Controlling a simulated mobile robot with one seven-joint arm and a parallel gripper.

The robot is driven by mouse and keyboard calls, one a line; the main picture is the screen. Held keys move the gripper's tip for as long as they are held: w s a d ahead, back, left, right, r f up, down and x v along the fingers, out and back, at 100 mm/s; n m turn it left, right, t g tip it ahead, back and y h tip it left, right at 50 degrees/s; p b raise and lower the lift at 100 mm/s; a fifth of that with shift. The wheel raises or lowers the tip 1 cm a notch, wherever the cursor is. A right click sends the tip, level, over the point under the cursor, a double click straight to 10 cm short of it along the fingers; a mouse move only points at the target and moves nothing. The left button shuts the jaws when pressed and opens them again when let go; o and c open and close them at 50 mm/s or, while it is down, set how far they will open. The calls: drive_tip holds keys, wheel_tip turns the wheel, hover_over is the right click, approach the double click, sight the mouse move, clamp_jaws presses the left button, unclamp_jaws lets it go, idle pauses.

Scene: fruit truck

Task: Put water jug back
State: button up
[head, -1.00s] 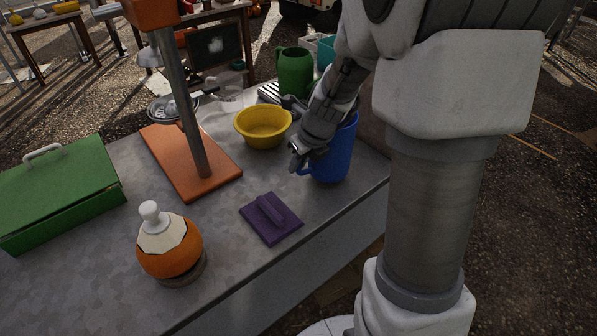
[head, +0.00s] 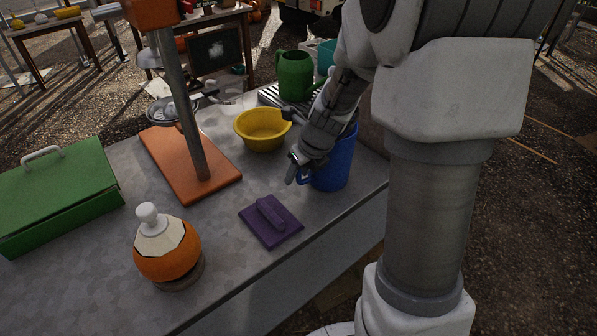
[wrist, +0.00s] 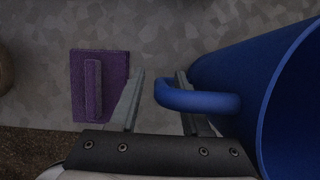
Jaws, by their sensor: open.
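A blue jug (head: 335,165) stands upright on the grey table near its right edge, partly hidden behind my gripper in the head view. In the wrist view the jug (wrist: 232,80) is on the right, with its handle (wrist: 178,95) pointing left. My gripper (head: 297,175) is at the jug's handle side, pointing down. In the wrist view my gripper (wrist: 160,75) is open, and the handle's outer end lies between the two fingers. The handle crosses in front of the right finger, and there is a gap to the left finger.
A purple block with a grip (head: 270,220) lies to the front left. A yellow bowl (head: 262,130) and a green jug (head: 295,75) stand behind. An orange stand (head: 215,180), an orange juicer-like object (head: 167,250) and a green box (head: 60,195) are further left.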

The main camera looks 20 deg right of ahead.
drive_tip(key=p+v, duration=0.4)
drive_tip(key=v, duration=0.7)
drive_tip(key=s+a+r+n, duration=0.2)
drive_tip(key=s+n, duration=0.4)
drive_tip(key=n, duration=0.4)
drive_tip(key=s+a+r+n+h, duration=0.1)
drive_tip(key=s+r+n, duration=0.4)
drive_tip(key=n, duration=0.6)
drive_tip(key=s+a+r+n+t, duration=0.1)
drive_tip(key=s+a+r+n, duration=0.2)
drive_tip(key=s+n, duration=0.3)
drive_tip(key=shift+s+r+n, duration=0.3)
drive_tip(key=shift+r+n, duration=0.4)
drive_tip(key=shift+n, duration=1.9)
drive_tip(key=shift+p, duration=0.3)
